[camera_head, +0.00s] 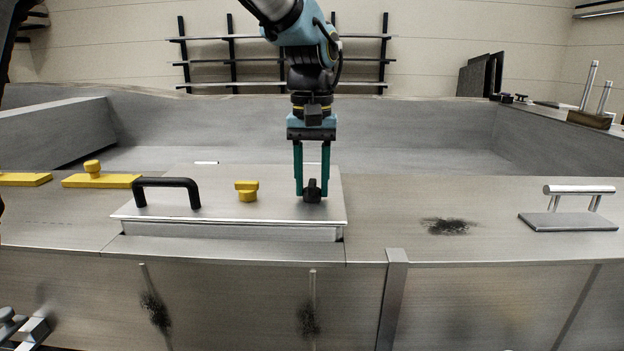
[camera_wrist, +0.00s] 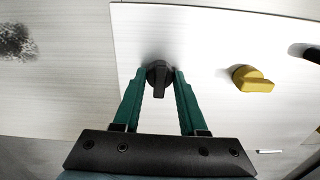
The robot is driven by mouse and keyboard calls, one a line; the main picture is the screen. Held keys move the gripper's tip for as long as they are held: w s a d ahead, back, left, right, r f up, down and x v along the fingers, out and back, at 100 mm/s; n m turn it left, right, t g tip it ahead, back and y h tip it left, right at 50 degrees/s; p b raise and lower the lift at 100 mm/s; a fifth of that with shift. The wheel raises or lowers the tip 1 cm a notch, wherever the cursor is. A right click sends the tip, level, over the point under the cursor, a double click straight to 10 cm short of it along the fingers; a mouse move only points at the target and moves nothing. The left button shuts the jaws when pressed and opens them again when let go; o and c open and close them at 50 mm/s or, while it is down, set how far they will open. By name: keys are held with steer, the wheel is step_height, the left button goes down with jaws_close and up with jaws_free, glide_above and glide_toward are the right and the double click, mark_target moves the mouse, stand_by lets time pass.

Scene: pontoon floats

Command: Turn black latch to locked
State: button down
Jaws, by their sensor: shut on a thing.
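The black latch (camera_head: 312,191) is a small knob near the right end of a raised metal hatch lid (camera_head: 220,213). My gripper (camera_head: 312,186) points down over it, with its two green fingers on either side of the knob. In the wrist view the black latch (camera_wrist: 159,76) sits between the fingertips of my gripper (camera_wrist: 160,77), its grip bar pointing toward the gripper body. My gripper is shut on the latch. The lid also shows in the wrist view (camera_wrist: 220,35). No lock marking can be made out.
A yellow knob (camera_head: 247,190) and a black handle (camera_head: 167,187) stand on the lid left of the latch. Yellow pieces (camera_head: 100,180) lie further left. A metal handle plate (camera_head: 568,215) is at the right. The deck between is clear, with a dark smudge (camera_head: 448,226).

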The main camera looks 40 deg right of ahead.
mark_target(312, 183)
steer(key=shift+n, duration=0.4)
steer(key=shift+c, duration=2.2)
jaws_free()
steer(key=shift+r, duration=0.1)
step_height(312, 183, up, 11)
steer(key=b, duration=0.1)
steer(key=shift+f+b, duration=0.2)
steer(key=shift+b, duration=0.1)
